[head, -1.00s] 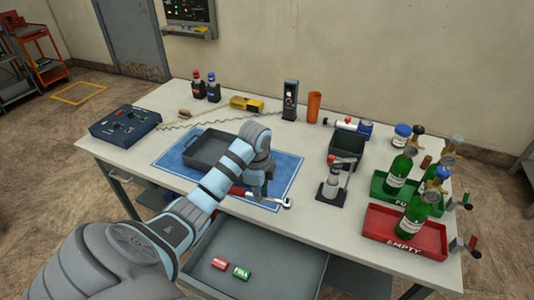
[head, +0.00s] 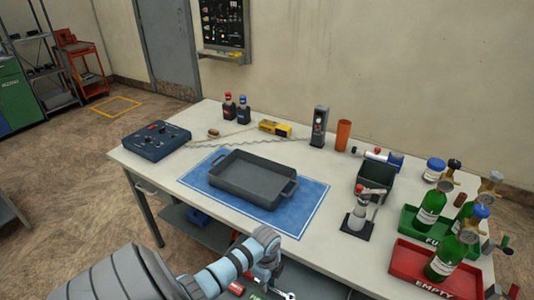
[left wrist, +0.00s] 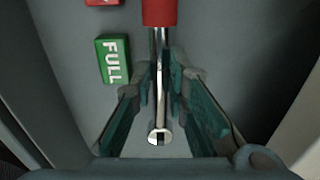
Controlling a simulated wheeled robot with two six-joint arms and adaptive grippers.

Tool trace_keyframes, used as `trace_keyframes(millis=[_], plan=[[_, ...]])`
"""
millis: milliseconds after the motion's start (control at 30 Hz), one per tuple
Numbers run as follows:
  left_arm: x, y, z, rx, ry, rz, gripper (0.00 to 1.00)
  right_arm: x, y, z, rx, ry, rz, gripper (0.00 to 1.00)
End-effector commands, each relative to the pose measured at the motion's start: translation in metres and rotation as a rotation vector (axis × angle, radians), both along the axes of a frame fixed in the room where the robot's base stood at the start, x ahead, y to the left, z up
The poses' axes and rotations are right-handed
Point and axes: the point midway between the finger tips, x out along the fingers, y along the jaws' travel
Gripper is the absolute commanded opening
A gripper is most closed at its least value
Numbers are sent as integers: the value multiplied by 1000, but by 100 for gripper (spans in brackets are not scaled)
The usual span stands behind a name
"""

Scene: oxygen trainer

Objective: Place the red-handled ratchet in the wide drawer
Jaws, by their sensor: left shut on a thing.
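The ratchet has a red handle (left wrist: 159,12) and a shiny metal shaft with a ring-like end, seen in the left wrist view. My left gripper (left wrist: 163,72) is shut on its metal shaft. In the head view my left gripper (head: 268,276) is low, in front of the table's front edge, over the open wide drawer (left wrist: 55,40). The ratchet's metal end (head: 289,295) shows just beside it at the bottom of the picture. The gap between ratchet and drawer floor cannot be told.
In the drawer lie a green FULL tag (left wrist: 113,60) and a red tag (left wrist: 103,2). On the table a grey tray (head: 240,190) sits on a blue mat (head: 305,207). Bottles stand in a green tray and a red tray (head: 408,263) at right.

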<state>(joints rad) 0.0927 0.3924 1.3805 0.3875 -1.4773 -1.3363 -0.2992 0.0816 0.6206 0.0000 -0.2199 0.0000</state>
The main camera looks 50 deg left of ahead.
Motion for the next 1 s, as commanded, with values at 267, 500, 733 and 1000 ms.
trace_keyframes(millis=[267,500,733,1000], plan=[[1,0,-20,2,-2,-1,0,0,1,-9,1,1,-1,29],[0,0,-22,0,0,-1,22,-1,2,-9,3,2,-1,29],[0,0,-22,0,0,0,22,-1,2,-9,3,2,-1,29],[0,0,9,2,-2,-1,22,-1,2,5,3,2,-1,29]])
